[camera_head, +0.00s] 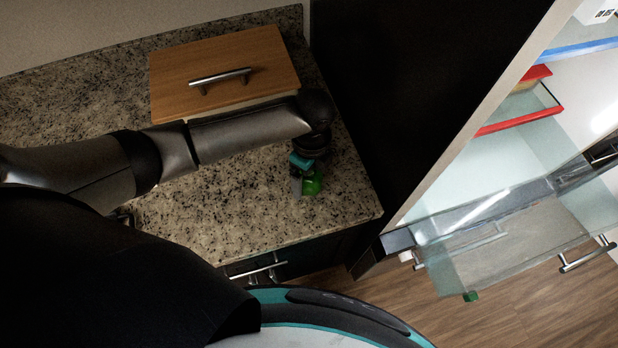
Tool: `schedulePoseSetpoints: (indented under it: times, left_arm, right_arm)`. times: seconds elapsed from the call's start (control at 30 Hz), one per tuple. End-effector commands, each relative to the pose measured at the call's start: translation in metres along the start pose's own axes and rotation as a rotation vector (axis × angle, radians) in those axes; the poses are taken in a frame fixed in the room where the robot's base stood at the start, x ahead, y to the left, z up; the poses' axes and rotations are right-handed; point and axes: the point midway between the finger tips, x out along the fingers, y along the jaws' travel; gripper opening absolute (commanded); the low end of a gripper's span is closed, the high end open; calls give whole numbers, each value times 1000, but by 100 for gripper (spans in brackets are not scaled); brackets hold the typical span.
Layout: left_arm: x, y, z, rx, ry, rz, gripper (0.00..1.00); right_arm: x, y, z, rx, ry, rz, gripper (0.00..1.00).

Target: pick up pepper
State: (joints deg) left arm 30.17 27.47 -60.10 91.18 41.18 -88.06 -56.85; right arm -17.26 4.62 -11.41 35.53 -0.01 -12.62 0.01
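A green pepper (312,184) is on the speckled granite counter near its right end, partly hidden by my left gripper. My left arm reaches in from the left across the counter, and its gripper (301,181) points down at the pepper. One grey finger shows close against the pepper's left side; the other finger is hidden. I cannot tell whether the fingers are closed on the pepper or only around it. My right gripper is not in view.
A wooden box-like item with a metal handle (222,62) lies on the counter behind my arm. A dark tall panel (390,80) stands right of the counter. An open fridge with a pulled-out clear drawer (520,245) and a small green thing (471,296) are at right.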

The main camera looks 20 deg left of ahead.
Motion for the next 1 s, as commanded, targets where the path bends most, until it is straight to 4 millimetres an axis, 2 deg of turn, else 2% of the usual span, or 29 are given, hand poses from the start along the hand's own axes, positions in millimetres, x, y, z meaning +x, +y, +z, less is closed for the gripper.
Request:
schedulePoseSetpoints:
  times: [0.07,0.57,0.87,1.0]
  left_arm:
    - [0,0,0,0,0,0,79]
    - [-1,0,0,0,0,-1,22]
    - [-3,-1,0,0,0,-2,20]
    - [-11,-1,0,0,1,-4,20]
  right_arm:
    - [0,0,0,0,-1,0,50]
    - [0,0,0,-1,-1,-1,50]
    - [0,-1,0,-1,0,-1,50]
    - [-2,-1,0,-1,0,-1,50]
